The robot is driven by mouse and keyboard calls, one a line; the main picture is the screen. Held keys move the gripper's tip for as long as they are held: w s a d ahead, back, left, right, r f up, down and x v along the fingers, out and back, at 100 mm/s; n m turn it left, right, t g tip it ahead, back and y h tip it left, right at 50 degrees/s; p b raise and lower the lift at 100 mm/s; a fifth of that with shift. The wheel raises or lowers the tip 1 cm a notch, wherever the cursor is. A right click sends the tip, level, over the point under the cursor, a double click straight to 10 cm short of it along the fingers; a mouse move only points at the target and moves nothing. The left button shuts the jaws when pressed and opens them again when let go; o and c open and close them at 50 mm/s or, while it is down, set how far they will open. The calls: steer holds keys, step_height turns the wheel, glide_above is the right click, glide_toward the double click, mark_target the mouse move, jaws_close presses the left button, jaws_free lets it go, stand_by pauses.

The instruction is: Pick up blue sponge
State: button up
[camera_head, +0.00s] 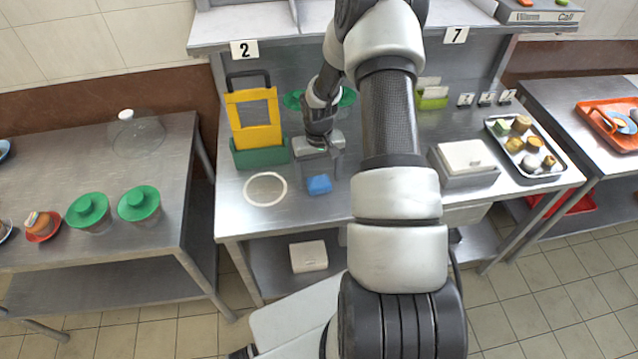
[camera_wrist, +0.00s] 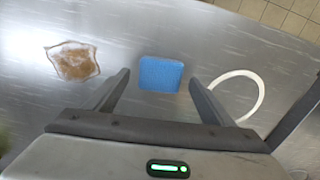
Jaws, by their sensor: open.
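The blue sponge (camera_head: 319,184) lies flat on the steel table in front of my gripper in the head view. In the wrist view the sponge (camera_wrist: 161,74) shows whole, between and just beyond the two open fingers. My gripper (camera_wrist: 158,88) is open and empty; the fingers do not appear to touch the sponge. In the head view my gripper (camera_head: 334,160) is over the table, just behind the sponge and slightly to its right.
A white ring (camera_head: 266,189) lies left of the sponge and a brown stain (camera_wrist: 73,60) shows in the wrist view. A yellow and green stand (camera_head: 257,120) is behind left. A white-lidded box (camera_head: 465,160) and a food tray (camera_head: 526,176) stand to the right.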

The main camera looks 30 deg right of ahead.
mark_target(319, 180)
steer(key=shift+f, duration=0.1)
steer(key=shift+c, duration=0.3)
steer(key=c, duration=1.1)
step_height(319, 180, up, 10)
steer(key=shift+b, duration=0.35)
steer(key=o, duration=0.3)
steer(key=shift+c, duration=1)
